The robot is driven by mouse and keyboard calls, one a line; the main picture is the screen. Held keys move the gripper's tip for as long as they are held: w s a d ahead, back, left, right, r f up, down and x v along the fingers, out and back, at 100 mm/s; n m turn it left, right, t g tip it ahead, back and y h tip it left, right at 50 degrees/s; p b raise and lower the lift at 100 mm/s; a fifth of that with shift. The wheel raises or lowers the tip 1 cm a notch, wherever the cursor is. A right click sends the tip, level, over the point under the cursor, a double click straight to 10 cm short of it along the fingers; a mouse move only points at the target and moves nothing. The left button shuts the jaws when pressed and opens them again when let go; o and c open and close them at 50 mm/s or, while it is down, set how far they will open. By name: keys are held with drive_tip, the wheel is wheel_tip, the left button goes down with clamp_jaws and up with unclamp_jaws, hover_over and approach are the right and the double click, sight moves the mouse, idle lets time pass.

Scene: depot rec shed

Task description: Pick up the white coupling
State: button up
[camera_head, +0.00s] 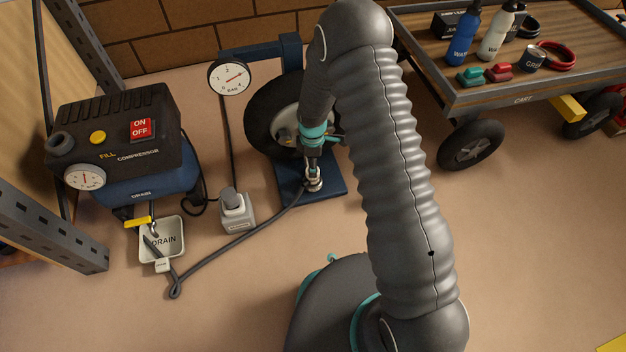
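My gripper (312,162) points down in front of the wheel at the centre, seen from above and behind. Its fingers are small and partly dark, so I cannot tell whether they are open or shut. A pale metallic fitting (314,184) at the end of a grey hose (236,243) is just below the fingertips, over the blue base plate. I cannot tell whether they touch. No part is clearly marked as the white coupling; this pale fitting may be it. A small pale tag or piece (162,265) is at the front edge of the white drain tray (176,226).
A compressor (115,140) stands left. A wheel (268,112) sits on a blue stand (290,50) with a round gauge (228,77). A grey-white block (236,210) stands on the floor. A loaded cart (470,98) is at upper right.

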sight(310, 179)
drive_tip(key=shift+w+d+f+b, duration=0.1)
drive_tip(key=shift+f+b, duration=0.15)
drive_tip(key=shift+f, duration=1.9)
drive_tip(key=shift+w+f+b, duration=0.1)
drive_tip(key=shift+f+b, duration=0.1)
drive_tip(key=shift+f, duration=1.95)
drive_tip(key=c, duration=1.4)
drive_tip(key=shift+o, duration=0.2)
drive_tip(key=shift+r, duration=0.1)
drive_tip(key=shift+r, duration=0.1)
